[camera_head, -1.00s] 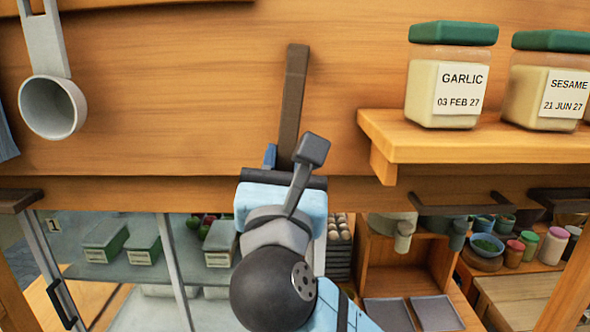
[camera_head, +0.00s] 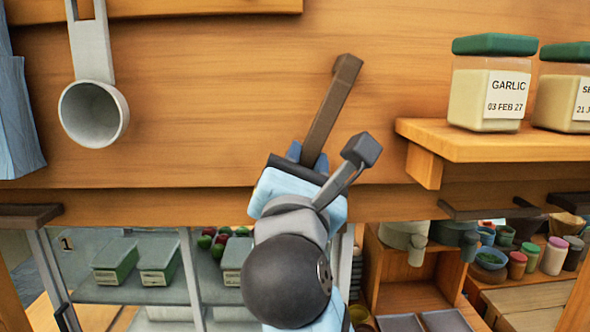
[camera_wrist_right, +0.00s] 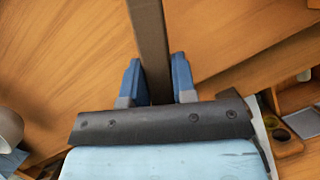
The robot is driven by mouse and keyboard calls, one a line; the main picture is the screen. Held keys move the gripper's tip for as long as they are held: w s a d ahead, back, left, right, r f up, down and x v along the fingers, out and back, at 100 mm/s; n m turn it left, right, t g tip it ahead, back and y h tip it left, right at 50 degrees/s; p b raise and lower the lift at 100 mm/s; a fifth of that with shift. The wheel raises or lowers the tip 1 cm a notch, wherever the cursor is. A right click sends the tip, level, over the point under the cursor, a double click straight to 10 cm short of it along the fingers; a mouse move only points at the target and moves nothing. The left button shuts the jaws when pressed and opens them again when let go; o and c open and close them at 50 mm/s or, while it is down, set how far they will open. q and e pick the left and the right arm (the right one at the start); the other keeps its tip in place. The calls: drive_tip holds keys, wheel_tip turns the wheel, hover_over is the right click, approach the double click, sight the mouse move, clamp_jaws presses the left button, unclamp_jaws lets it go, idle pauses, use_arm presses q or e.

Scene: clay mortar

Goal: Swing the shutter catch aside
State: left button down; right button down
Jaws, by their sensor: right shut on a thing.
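The shutter catch (camera_head: 331,108) is a dark brown bar on the wooden board. In the head view it leans, with its top end to the right. My right gripper (camera_head: 307,158) is shut on its lower part. In the right wrist view the bar (camera_wrist_right: 150,45) runs up between the two blue fingers (camera_wrist_right: 158,85), which press on it from both sides. The bar's lower end is hidden by my gripper. My left gripper is not in view.
A shelf (camera_head: 480,142) with a garlic jar (camera_head: 489,92) and another jar stands to the right of the catch. A grey ladle (camera_head: 93,112) hangs at the left. A glass case (camera_head: 130,292) and small jars (camera_head: 553,255) show below the board.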

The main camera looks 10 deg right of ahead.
drive_tip(key=shift+r, duration=0.1)
drive_tip(key=c, duration=1.1)
unclamp_jaws()
drive_tip(key=shift+o, duration=0.9)
drive_tip(key=shift+a, duration=0.1)
